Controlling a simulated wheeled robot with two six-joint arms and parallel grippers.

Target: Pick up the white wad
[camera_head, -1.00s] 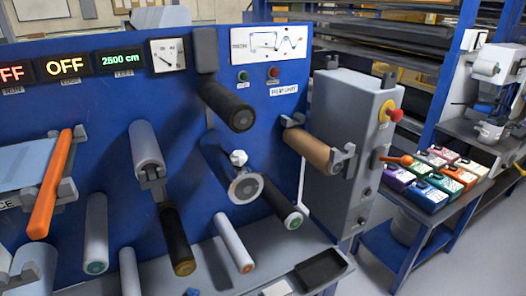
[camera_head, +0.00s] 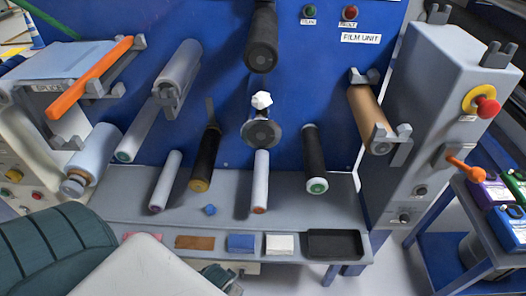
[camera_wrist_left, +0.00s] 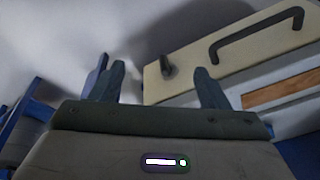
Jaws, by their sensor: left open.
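The white wad (camera_head: 261,100) is a small crumpled lump in the middle of the head view. It sits at the top of the dark, grey-rimmed roller end (camera_head: 261,133), seemingly touching it. My left gripper (camera_wrist_left: 160,82) is open in the left wrist view, with two dark fingers apart and nothing between them. In the head view its arm comes in at the bottom left, well below the wad and apart from it. The wad does not show in the left wrist view. My right gripper is out of view.
Rollers stick out around the wad, including a black roller (camera_head: 262,40) above and a white roller (camera_head: 261,180) below. A grey cabinet (camera_head: 440,110) stands at right.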

